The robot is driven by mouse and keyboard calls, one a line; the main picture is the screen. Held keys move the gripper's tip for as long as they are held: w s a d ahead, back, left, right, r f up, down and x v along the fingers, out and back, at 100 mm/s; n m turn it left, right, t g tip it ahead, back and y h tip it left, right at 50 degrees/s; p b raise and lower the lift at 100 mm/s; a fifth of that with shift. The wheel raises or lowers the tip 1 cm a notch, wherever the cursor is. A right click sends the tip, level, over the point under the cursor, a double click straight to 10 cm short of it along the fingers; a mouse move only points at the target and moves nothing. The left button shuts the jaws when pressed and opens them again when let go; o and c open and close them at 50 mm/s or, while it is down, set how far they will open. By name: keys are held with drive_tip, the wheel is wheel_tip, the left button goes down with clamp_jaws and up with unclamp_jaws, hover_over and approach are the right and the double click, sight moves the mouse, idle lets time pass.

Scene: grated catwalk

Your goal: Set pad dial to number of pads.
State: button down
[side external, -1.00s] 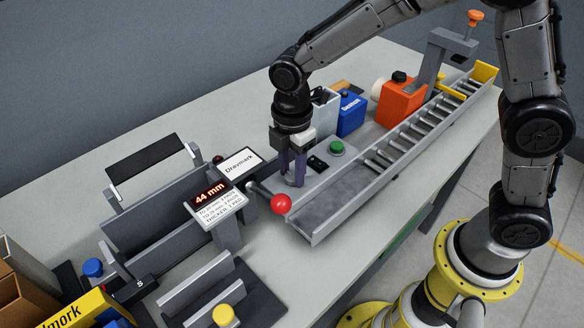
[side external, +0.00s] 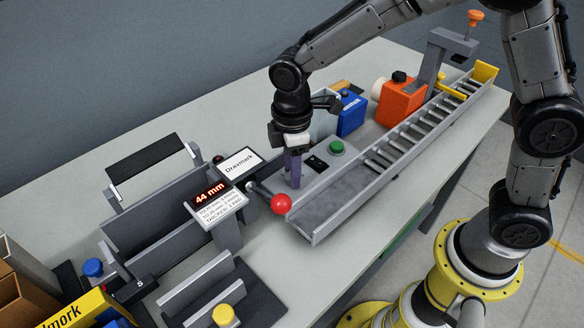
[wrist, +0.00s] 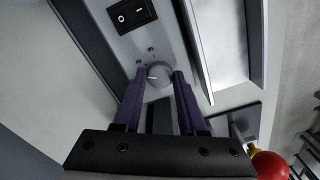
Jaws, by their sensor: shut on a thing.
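The pad dial (wrist: 160,74) is a round grey knob on the grey control panel (wrist: 143,41). My gripper (wrist: 159,77) points down, its two purple fingers shut on the dial's sides. The dial's white pointer line points left in the wrist view; small dark marks sit on the panel beside it, too small to read. In the side view my gripper (side external: 293,182) hides the dial. The red display (side external: 210,193) reads 44 mm. The card (side external: 219,211) under it has lines about mm and pads, only partly legible, the last starting with "THICKER".
A green button (side external: 337,147) and a black rocker switch (wrist: 132,13) share the panel. The roller conveyor (side external: 400,145) runs along its right. Blue (side external: 351,114) and orange (side external: 401,101) boxes stand behind.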

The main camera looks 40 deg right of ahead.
drive_tip(key=shift+m, duration=1.6)
drive_tip(key=shift+r, duration=0.1)
drive_tip(key=shift+c, duration=2.3)
unclamp_jaws()
wheel_tip(320, 180, up, 14)
